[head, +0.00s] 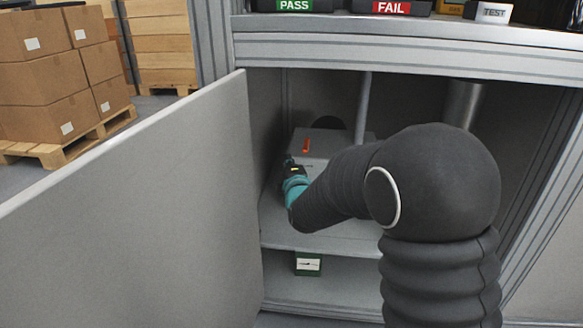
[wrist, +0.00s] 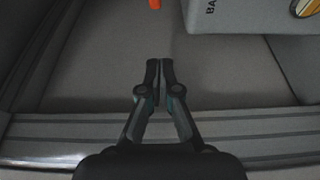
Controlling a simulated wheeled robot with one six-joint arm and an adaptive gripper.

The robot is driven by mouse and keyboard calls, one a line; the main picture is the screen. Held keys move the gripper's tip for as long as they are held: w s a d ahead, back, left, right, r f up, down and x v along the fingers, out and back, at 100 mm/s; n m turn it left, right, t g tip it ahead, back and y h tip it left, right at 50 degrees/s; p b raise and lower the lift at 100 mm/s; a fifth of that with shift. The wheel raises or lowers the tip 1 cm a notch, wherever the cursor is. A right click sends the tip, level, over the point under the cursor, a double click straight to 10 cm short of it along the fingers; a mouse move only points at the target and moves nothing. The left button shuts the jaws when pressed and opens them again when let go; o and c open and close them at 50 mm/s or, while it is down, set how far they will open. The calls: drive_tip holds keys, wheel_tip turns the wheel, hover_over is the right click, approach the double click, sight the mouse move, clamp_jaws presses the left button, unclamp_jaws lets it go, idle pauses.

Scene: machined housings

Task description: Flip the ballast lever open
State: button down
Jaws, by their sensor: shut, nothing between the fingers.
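The ballast lever is an orange lever (head: 306,145) on the front of a grey box (head: 325,143) that stands on the cabinet's upper shelf. In the wrist view only the tip of the orange lever (wrist: 155,4) shows at the top edge. The box (wrist: 255,15) shows at the upper right there, with the letters "BA" readable. My gripper (head: 291,163) is inside the cabinet, in front of and a little left of the box. In the wrist view my gripper (wrist: 159,68) is shut and empty, with its fingertips together, apart from the lever.
A large grey door (head: 130,220) stands open on the left. The shelf (head: 330,235) has bare room in front of the box. A small green box (head: 308,264) sits on the level below. PASS and FAIL bins (head: 390,7) stand above. Cartons (head: 45,75) lie outside.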

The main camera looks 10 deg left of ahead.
sight(306, 149)
drive_tip(key=shift+w+d, duration=0.45)
drive_tip(key=shift+w, duration=0.25)
drive_tip(key=shift+w+d, duration=0.45)
drive_tip(key=shift+w, duration=0.25)
drive_tip(key=shift+w+d, duration=0.45)
drive_tip(key=shift+w, duration=0.25)
drive_tip(key=shift+y, duration=0.3)
